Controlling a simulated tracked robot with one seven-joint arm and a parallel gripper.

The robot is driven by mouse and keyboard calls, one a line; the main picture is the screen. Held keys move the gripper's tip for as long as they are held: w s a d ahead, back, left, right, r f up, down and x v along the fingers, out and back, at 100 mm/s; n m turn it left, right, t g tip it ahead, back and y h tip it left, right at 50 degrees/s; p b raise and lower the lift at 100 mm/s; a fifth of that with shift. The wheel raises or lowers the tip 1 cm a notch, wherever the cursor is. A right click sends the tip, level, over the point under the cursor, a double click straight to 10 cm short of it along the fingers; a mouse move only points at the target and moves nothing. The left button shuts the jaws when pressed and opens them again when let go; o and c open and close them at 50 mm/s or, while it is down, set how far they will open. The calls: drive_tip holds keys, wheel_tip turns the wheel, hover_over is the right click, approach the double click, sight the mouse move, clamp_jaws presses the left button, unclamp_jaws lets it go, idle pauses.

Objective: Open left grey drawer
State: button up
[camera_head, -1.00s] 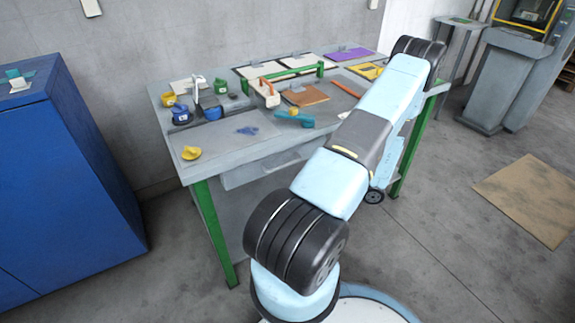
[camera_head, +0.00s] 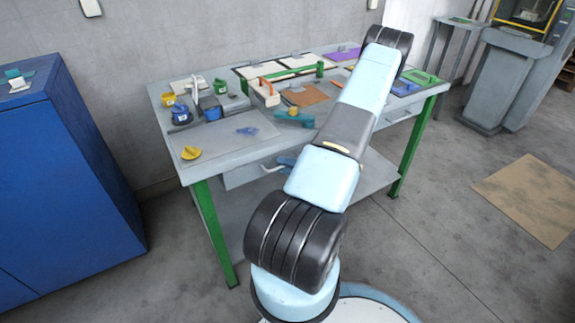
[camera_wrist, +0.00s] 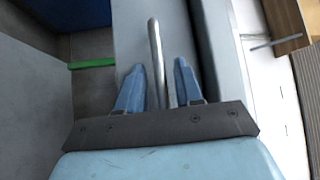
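The left grey drawer (camera_head: 240,177) sits under the workbench top and looks shut. Its pale bar handle (camera_head: 270,168) is partly hidden by my gripper and arm. In the wrist view the metal handle (camera_wrist: 155,50) runs lengthwise between the two blue fingers of my gripper (camera_wrist: 160,80). The fingers straddle the bar, with a visible gap on each side.
The grey workbench top (camera_head: 225,150) carries several tools and small containers. Its green front leg (camera_head: 213,230) stands left of my arm. A blue cabinet (camera_head: 70,190) is at the left. A lower shelf (camera_head: 360,178) lies under the bench. The floor in front is clear.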

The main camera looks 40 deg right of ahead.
clamp_jaws()
idle(0.3)
drive_tip(key=shift+s+d, duration=0.1)
drive_tip(key=shift+d, duration=0.35)
drive_tip(key=shift+a, duration=0.25)
drive_tip(key=s+a, duration=0.3)
drive_tip(key=s, duration=0.9)
drive_tip(key=s+a, duration=0.3)
drive_tip(key=s, duration=1)
drive_tip(key=shift+s+a, duration=0.25)
drive_tip(key=shift+a, duration=0.1)
drive_tip(key=shift+f, duration=0.1)
